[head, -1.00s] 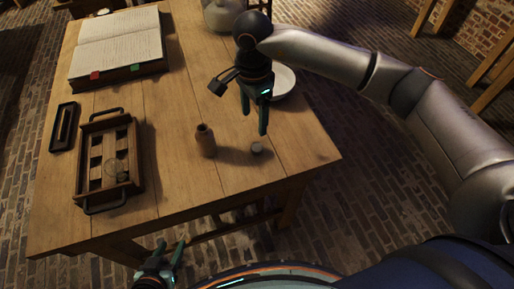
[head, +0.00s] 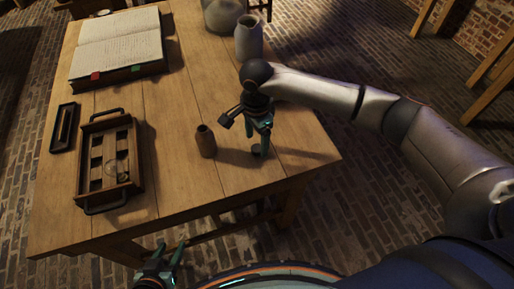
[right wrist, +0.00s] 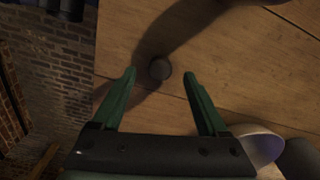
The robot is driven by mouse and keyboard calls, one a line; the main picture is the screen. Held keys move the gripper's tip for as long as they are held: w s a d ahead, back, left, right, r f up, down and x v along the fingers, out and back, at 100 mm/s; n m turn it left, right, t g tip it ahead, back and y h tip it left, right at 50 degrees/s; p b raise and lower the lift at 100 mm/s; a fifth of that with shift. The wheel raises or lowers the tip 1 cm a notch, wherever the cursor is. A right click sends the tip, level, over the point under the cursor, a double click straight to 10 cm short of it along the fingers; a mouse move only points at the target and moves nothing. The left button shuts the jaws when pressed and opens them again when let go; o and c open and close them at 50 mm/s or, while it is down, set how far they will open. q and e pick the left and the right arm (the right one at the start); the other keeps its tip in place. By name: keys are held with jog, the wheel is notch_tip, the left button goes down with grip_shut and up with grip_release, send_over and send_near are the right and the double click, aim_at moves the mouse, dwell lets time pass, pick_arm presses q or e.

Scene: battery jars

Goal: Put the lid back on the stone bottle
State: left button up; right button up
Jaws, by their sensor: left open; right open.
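The stone bottle (head: 205,141) is small and brown and stands upright and open on the table, left of my right gripper (head: 260,143) in the head view. The lid (right wrist: 160,69) is a small dark round piece lying on the table. In the right wrist view it lies between and just beyond the open green fingers of the right gripper (right wrist: 160,75), not visibly touched. In the head view the fingers mostly hide the lid. My left gripper (head: 166,258) is open and empty, low in front of the table's front edge.
A wooden tray with handles (head: 137,160) stands on the left of the table (head: 180,190), with a small dark tray (head: 55,130) beside it. An open book (head: 120,75) lies at the back. A grey jar (head: 249,40) and a glass vessel (head: 221,14) stand at the back right.

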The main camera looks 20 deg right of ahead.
aim_at(257, 150)
jog(key=shift+f, duration=1.45)
jog(key=shift+d, duration=0.1)
grip_shut()
